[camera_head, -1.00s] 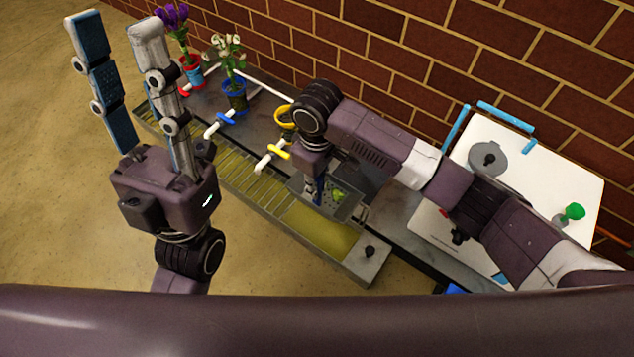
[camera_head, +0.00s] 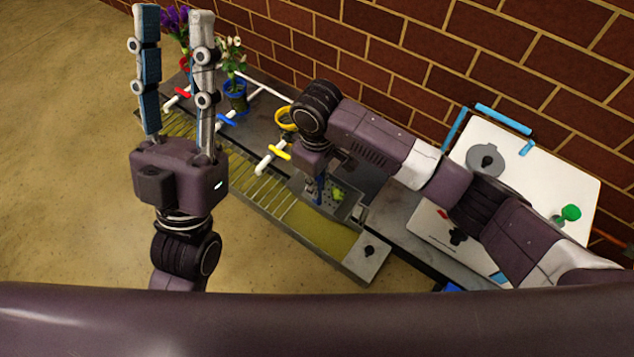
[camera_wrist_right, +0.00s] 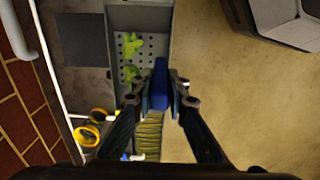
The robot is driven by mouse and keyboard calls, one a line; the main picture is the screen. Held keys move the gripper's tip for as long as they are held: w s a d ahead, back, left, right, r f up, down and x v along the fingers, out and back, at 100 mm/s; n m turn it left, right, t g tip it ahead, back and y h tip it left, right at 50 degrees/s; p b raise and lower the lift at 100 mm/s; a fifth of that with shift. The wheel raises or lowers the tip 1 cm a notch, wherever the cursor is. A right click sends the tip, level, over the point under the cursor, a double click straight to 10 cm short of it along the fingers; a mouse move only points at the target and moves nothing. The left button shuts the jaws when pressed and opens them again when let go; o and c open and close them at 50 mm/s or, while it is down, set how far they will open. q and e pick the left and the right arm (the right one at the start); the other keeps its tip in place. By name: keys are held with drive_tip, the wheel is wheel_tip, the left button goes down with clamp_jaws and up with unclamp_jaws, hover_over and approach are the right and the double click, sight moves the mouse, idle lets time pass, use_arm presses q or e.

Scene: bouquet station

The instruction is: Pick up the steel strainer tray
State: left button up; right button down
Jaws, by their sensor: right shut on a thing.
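The steel strainer tray (camera_head: 347,207) is a grey perforated pan with green scraps in it, at the trough near the middle of the head view. It also shows in the right wrist view (camera_wrist_right: 151,48), with a blue handle (camera_wrist_right: 160,84) at its near side. My right gripper (camera_wrist_right: 162,95) is shut on this blue handle, one finger on each side. In the head view my right wrist hides part of the tray. I cannot tell whether the tray touches the trough below. My left gripper (camera_head: 174,14) is open and empty, fingers pointing up, away from the tray.
A long trough with a slatted grille (camera_head: 236,180) runs along the bench front. White pipes with red, blue and yellow valves (camera_head: 279,152) stand behind it, beside potted flowers (camera_head: 235,92). A white board (camera_head: 535,185) lies at right. A brick wall closes the back.

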use_arm(q)
drive_tip(key=w+d+f+g+y+p, duration=0.1)
drive_tip(key=w+f+g, duration=0.3)
drive_tip(key=w+f, duration=0.1)
drive_tip(key=shift+w+y+p, duration=0.3)
drive_tip(key=shift+w+p, duration=0.05)
drive_tip(key=shift+w, duration=0.35)
idle(0.4)
